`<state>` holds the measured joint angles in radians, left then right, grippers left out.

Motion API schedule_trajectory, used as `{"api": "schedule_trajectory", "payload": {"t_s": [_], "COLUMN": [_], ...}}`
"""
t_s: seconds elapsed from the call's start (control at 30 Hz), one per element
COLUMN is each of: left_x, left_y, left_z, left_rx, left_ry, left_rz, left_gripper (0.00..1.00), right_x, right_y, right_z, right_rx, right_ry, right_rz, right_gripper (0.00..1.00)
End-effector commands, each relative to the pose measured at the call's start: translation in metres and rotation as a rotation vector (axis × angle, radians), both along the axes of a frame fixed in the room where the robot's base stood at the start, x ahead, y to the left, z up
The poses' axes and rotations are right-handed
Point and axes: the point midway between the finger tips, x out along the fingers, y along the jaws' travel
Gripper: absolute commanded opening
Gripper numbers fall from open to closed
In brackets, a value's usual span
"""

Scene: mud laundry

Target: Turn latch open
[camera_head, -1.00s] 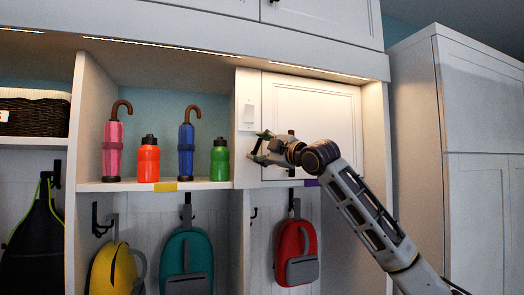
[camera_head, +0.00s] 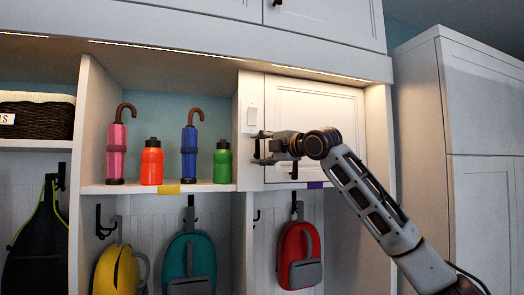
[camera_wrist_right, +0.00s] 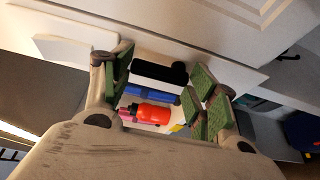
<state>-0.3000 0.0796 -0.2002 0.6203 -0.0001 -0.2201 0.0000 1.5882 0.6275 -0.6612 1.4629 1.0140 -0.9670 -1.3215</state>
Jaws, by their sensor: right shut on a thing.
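The white cabinet door (camera_head: 325,115) is closed, to the right of the open shelf. My right gripper (camera_head: 258,148) is at the door's left edge, over the divider post, below a white switch plate (camera_head: 252,116). In the right wrist view, my right gripper (camera_wrist_right: 163,85) has its green pads on either side of a short dark bar, the latch (camera_wrist_right: 160,72). The gripper is shut on this latch, which spans between the pads. My left gripper is not in view.
A dark door handle (camera_head: 293,170) is right of the gripper. On the shelf left of it stand a green bottle (camera_head: 222,163), an orange bottle (camera_head: 152,163) and two umbrellas. A red backpack (camera_head: 299,254) hangs below. A tall cabinet (camera_head: 485,100) stands at right.

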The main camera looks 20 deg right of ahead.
Motion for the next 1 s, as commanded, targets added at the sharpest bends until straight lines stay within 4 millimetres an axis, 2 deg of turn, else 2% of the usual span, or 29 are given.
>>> {"api": "schedule_trajectory", "payload": {"t_s": [0.27, 0.3, 0.47, 1.0], "left_x": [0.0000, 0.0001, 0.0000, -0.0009], "left_y": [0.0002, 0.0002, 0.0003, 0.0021], "left_z": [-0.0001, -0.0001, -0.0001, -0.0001], "left_rx": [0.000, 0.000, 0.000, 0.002], "left_ry": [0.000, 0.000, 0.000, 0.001], "left_rz": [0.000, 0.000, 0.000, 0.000], "left_gripper": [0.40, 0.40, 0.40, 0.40], "right_x": [0.0005, 0.0005, 0.0004, -0.0046], "right_y": [0.0013, 0.0014, 0.0011, -0.0021], "right_z": [-0.0020, -0.0021, -0.0016, -0.0006], "right_rx": [-0.005, -0.005, -0.003, -0.001], "right_ry": [0.003, 0.003, 0.002, 0.002], "right_rz": [0.001, 0.001, 0.001, 0.000], "right_gripper": [0.35, 0.61, 0.80, 0.80]}}
